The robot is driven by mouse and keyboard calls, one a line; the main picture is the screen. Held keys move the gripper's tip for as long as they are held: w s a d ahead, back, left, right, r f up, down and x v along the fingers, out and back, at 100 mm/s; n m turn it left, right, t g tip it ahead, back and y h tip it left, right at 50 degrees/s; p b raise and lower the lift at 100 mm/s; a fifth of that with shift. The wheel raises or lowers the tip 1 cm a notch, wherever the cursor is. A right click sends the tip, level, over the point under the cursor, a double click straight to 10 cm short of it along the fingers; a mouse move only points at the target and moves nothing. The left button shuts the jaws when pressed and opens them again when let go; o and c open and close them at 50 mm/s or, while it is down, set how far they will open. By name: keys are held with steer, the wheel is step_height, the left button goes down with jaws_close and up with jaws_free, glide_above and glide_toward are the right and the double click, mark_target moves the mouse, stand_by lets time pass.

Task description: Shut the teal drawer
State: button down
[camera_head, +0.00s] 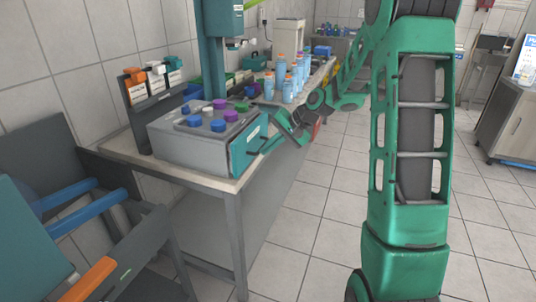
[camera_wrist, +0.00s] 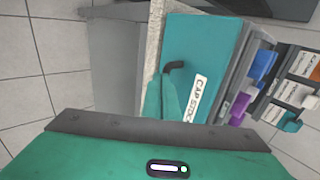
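The teal drawer (camera_head: 247,149) is at the right end of a grey box (camera_head: 185,145) on the bench. Its teal front stands close to the box; I cannot tell how wide any gap is. In the wrist view the drawer front (camera_wrist: 207,50) shows a "CAP STOCK" label and a dark hooked handle (camera_wrist: 174,66). My gripper (camera_head: 272,141) is just right of the drawer front in the head view. In the wrist view a teal finger (camera_wrist: 166,98) overlaps the front near the handle. Contact and finger opening are unclear.
Purple, blue and green caps (camera_head: 220,104) sit on the grey box. Several blue bottles (camera_head: 288,88) stand behind it on the bench (camera_head: 205,180). A teal post (camera_head: 213,60) rises behind the box. A chair (camera_head: 80,220) stands at left. Tiled floor is clear right of the bench.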

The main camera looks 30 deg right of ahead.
steer(key=shift+w+a+r, duration=0.1)
steer(key=shift+w+a, duration=0.7)
steer(key=shift+a, duration=0.1)
